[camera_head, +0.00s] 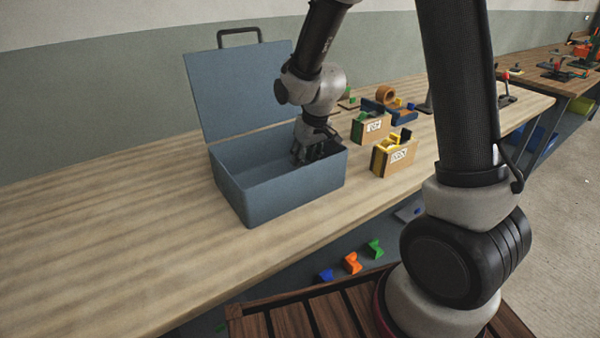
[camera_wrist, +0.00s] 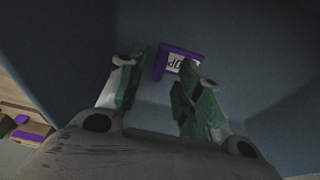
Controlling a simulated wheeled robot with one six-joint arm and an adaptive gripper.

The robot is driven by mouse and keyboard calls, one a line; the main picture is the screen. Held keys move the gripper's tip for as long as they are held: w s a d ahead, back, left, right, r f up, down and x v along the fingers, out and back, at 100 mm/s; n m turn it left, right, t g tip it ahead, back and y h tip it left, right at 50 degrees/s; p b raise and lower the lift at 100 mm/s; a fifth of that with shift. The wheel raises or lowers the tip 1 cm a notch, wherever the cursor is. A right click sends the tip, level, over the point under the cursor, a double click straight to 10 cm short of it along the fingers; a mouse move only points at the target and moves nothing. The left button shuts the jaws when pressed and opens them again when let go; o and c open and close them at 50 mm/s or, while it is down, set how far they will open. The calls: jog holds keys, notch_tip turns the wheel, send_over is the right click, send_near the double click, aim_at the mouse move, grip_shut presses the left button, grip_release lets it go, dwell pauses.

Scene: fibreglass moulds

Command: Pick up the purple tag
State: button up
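The purple tag (camera_wrist: 163,54) shows in the wrist view as a purple piece with a white lettered label, on a blue-grey inner surface of the box. It lies just beyond my fingertips, towards the right finger, which is close to its lower right part in the picture. My gripper (camera_wrist: 156,75) is open, with nothing visible between its fingers. In the head view my gripper (camera_head: 312,155) points down into the open blue-grey box (camera_head: 285,190) near its right end. The box walls or my gripper hide the tag in that view.
The box's raised lid (camera_head: 240,88) stands at the back. Cardboard boxes with labels (camera_head: 396,158) (camera_head: 373,128) holding coloured pieces are close on the right. The wooden table (camera_head: 110,240) is clear on the left. Coloured pieces (camera_head: 352,263) lie below the table's front edge.

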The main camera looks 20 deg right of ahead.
jog(key=shift+x, duration=0.9)
grip_shut()
